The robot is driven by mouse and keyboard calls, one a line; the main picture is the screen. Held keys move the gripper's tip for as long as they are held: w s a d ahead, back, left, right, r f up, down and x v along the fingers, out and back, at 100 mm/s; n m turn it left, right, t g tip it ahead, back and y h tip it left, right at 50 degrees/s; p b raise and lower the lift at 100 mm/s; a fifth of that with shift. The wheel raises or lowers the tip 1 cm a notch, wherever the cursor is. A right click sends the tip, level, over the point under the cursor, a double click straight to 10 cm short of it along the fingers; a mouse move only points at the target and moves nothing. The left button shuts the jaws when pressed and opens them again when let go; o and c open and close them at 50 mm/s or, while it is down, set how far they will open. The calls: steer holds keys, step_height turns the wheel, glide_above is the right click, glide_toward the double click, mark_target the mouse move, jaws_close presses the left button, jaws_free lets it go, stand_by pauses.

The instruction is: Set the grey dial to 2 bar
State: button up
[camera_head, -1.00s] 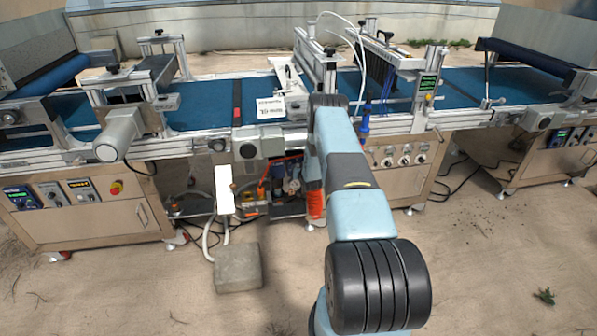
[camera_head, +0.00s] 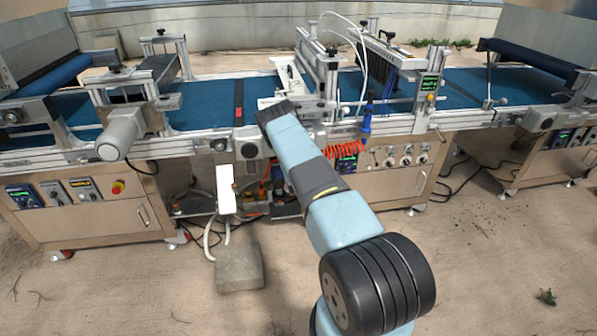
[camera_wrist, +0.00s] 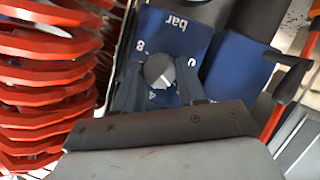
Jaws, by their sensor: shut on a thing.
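The grey dial (camera_wrist: 159,70) shows in the wrist view as a round knob with a pale pointer line on its face. It sits on a blue scale plate (camera_wrist: 175,30) marked "bar", with an 8 and other part-hidden figures around the knob. My gripper (camera_wrist: 158,82) is shut on the dial, one finger on each side of it. The figure under the pointer cannot be made out with certainty. In the head view my arm reaches to the front of the machine, and its links hide the dial and my fingers.
A red coiled hose (camera_wrist: 45,85) fills the left of the wrist view, close beside my gripper; it also shows in the head view (camera_head: 344,150). Valves and hoses crowd the open bay. A stone block (camera_head: 239,268) lies on the sand in front.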

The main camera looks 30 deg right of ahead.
steer(key=shift+s+f, duration=0.15)
steer(key=shift+f, duration=0.1)
stand_by(0.3)
steer(key=o, duration=1.1)
steer(key=shift+r, duration=0.1)
steer(key=shift+c, duration=0.2)
steer(key=v, duration=1.3)
steer(key=shift+s+a, duration=0.2)
steer(key=shift+a, duration=0.05)
steer(key=shift+s+a, duration=0.1)
